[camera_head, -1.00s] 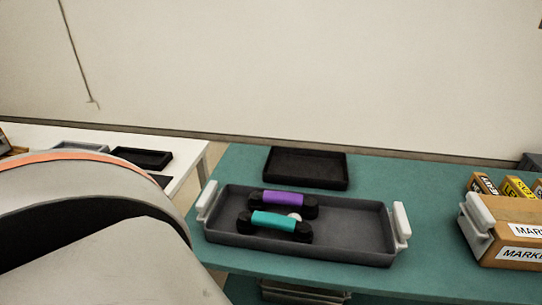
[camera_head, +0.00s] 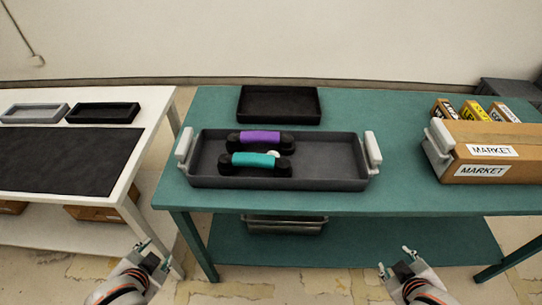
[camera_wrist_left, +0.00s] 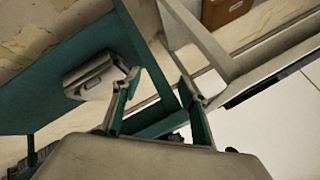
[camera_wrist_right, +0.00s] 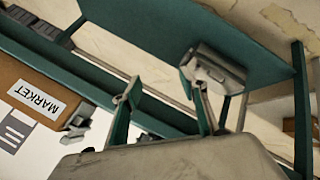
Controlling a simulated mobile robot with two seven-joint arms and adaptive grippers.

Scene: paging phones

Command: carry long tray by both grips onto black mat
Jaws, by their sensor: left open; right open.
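The long grey tray (camera_head: 330,162) lies on the green table with a white grip at each end, the left grip (camera_head: 184,144) and the right grip (camera_head: 373,149). It holds a purple-handled phone (camera_head: 260,140) and a teal-handled phone (camera_head: 254,160) in its left half. The black mat (camera_head: 70,158) lies flat on the white table at left. My left gripper (camera_head: 148,252) is open and empty, in front of the tables and apart from the tray. My right gripper (camera_head: 398,260) is open and empty, below the green table's front edge. The fingers also show in the left wrist view (camera_wrist_left: 160,105) and right wrist view (camera_wrist_right: 165,112).
A black tray (camera_head: 279,104) sits behind the long tray. A cardboard MARKET box (camera_head: 490,150) and several small boxes (camera_head: 478,111) stand at right. A grey tray (camera_head: 35,112) and another black tray (camera_head: 103,113) sit behind the mat. A gap separates the tables.

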